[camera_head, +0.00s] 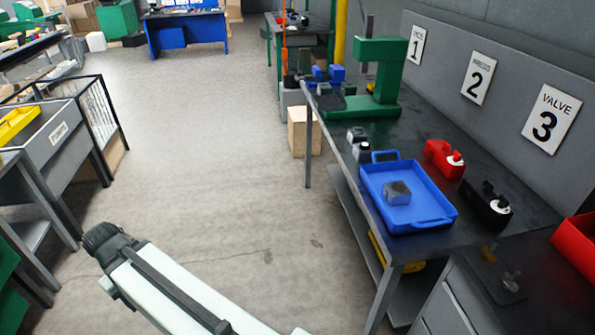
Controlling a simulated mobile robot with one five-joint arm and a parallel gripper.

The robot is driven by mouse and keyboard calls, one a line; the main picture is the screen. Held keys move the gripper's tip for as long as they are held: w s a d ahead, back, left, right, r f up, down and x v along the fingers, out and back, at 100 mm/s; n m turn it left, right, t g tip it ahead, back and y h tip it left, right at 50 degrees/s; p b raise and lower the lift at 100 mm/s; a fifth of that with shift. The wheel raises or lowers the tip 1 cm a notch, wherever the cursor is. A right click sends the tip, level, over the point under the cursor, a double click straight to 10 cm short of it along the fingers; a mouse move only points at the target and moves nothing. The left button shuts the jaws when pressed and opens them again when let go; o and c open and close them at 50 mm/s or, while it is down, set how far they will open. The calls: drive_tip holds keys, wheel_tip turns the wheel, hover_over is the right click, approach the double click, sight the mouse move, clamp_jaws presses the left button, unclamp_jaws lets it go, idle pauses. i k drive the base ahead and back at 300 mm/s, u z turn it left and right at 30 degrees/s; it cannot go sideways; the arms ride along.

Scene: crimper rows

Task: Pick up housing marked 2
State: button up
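A small grey block-shaped housing (397,193) sits in the blue tray (433,222) on the dark workbench at the right. Any number on it is too small to read. Two small grey and dark parts, one (356,134) behind the other (362,152), stand on the bench just beyond the tray; I see no readable mark on them either. A wall sign with a large 2 (478,78) hangs behind the bench. My pale arm with a dark joint shows at the bottom left, over the floor and well apart from the bench. My gripper is not visible.
A red fixture (444,159) and a black fixture (487,204) stand right of the tray. A green press (377,85) stands at the bench's far end. A cardboard box (304,131) stands beside the bench. Open floor (210,150) lies between it and the left racks.

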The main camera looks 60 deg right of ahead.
sight(362, 155)
drive_tip(key=u, duration=1.6)
drive_tip(key=i, duration=0.5)
drive_tip(key=z, duration=3.8)
drive_tip(key=i, duration=0.95)
drive_tip(key=u, duration=0.05)
